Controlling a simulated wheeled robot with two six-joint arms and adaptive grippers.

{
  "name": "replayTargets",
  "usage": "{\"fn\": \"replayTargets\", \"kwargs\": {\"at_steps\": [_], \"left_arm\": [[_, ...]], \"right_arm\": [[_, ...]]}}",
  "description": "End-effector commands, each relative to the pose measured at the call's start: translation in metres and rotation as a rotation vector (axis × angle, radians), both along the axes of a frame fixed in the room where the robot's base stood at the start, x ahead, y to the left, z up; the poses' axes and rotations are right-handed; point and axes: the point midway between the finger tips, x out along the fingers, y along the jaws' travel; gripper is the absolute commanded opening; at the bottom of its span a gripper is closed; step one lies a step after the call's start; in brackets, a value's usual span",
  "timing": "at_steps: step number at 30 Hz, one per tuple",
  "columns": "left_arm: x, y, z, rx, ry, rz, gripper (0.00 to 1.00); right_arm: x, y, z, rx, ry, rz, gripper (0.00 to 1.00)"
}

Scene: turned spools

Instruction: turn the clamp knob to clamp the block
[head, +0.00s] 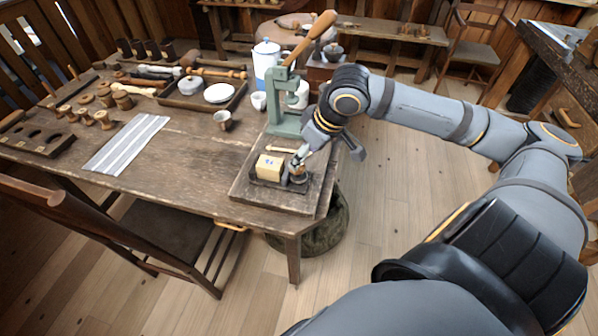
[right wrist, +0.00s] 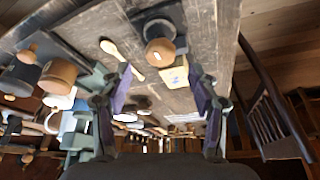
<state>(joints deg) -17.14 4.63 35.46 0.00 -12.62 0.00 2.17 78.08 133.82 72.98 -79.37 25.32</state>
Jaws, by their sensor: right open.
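The pale wooden block (head: 269,167) with a small blue mark sits in a dark clamp on a board at the table's near right corner. It also shows in the right wrist view (right wrist: 175,74). The round brown clamp knob (head: 298,178) is just right of the block, partly hidden by my gripper. In the right wrist view the knob (right wrist: 160,50) lies past the fingertips, roughly centred between them. My right gripper (head: 301,162) is close above the knob, fingers spread and empty; both fingers show in the wrist view (right wrist: 160,80). My left gripper is out of view.
A green lever press (head: 281,100) with a wooden handle stands behind the clamp board (head: 245,188). A small wooden tool (head: 281,150) lies behind the block. The table's right edge is close.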

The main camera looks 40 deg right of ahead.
Motion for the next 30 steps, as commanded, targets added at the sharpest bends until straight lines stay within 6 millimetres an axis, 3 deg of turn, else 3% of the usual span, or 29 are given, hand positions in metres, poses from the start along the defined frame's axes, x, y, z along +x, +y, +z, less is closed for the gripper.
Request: {"fn": "replayTargets", "kwargs": {"at_steps": [15,26,30], "left_arm": [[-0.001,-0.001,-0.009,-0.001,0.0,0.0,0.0],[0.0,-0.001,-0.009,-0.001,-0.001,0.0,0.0],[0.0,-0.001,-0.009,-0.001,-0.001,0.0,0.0]], "right_arm": [[0.016,0.006,-0.04,0.007,0.003,-0.002,0.61],[0.018,0.006,-0.045,0.002,0.004,-0.002,0.61],[0.018,0.006,-0.045,0.002,0.004,-0.003,0.46]]}}
